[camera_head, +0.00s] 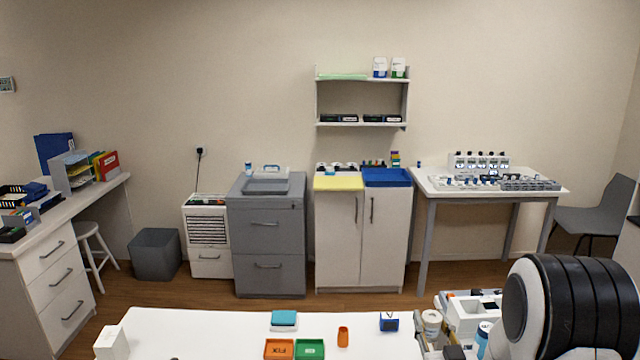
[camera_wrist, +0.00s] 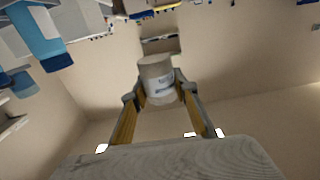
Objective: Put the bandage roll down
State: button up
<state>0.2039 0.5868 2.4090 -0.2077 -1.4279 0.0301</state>
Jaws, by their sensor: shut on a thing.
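The bandage roll (camera_wrist: 156,80) is a short off-white cylinder with a printed label. In the wrist view it sits between the fingertips of my gripper (camera_wrist: 158,94), which is shut on it. In the head view the roll (camera_head: 431,320) appears at the lower right, over the right part of the white table (camera_head: 200,330). My gripper (camera_head: 430,345) is partly cut off by the bottom edge there. Whether the roll touches any surface below it cannot be told.
On the table are an orange tray (camera_head: 279,349), a green tray (camera_head: 310,349), a teal-topped box (camera_head: 284,319), a small orange item (camera_head: 343,336) and a blue box (camera_head: 389,321). A white bin (camera_head: 470,318) stands right of the roll. Bare table shows at left.

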jog(key=shift+s+d, duration=0.15)
jog(key=shift+d, duration=0.05)
dwell(0.3)
jog(key=shift+d+h, duration=0.3)
jog(key=shift+d, duration=0.05)
jog(key=shift+a+m+h, duration=0.3)
jog(key=shift+a+m, duration=0.1)
jog(key=shift+a, duration=0.1)
jog(key=a+y, duration=0.1)
jog(key=a, duration=0.6)
jog(key=shift+n, duration=0.4)
dwell(0.4)
